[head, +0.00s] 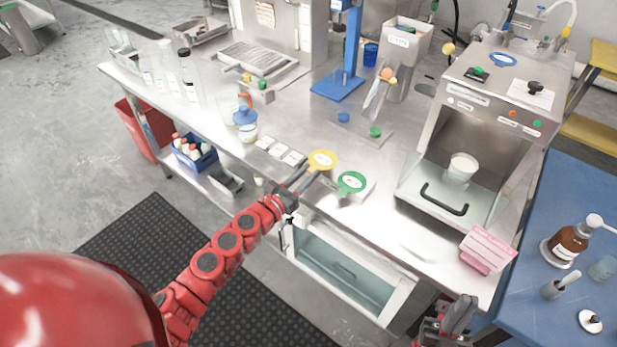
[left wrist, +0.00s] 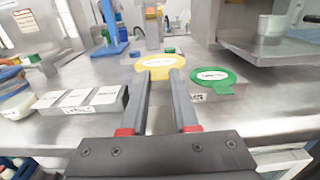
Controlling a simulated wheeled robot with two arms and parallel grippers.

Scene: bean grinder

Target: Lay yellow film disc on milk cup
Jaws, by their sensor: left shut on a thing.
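The yellow film disc (head: 323,159) is round with a white label and is over the steel bench near its front edge. My left gripper (head: 306,176) is shut on its near edge; in the left wrist view the disc (left wrist: 155,61) sits at the fingertips (left wrist: 160,75). A pale cup (head: 461,167), likely the milk cup, stands upright inside the open-fronted steel cabinet at the right, well away from the disc. It also shows in the left wrist view (left wrist: 273,25). My right gripper (head: 452,322) is low at the bottom right, its jaws unclear.
A green film disc (head: 351,182) lies just right of the yellow one. The cabinet (head: 455,215) has a black front handle. Labelled blocks (head: 280,151) lie left of the disc. A pink box (head: 488,249) stands at the bench's right front. Bare bench lies before the cabinet.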

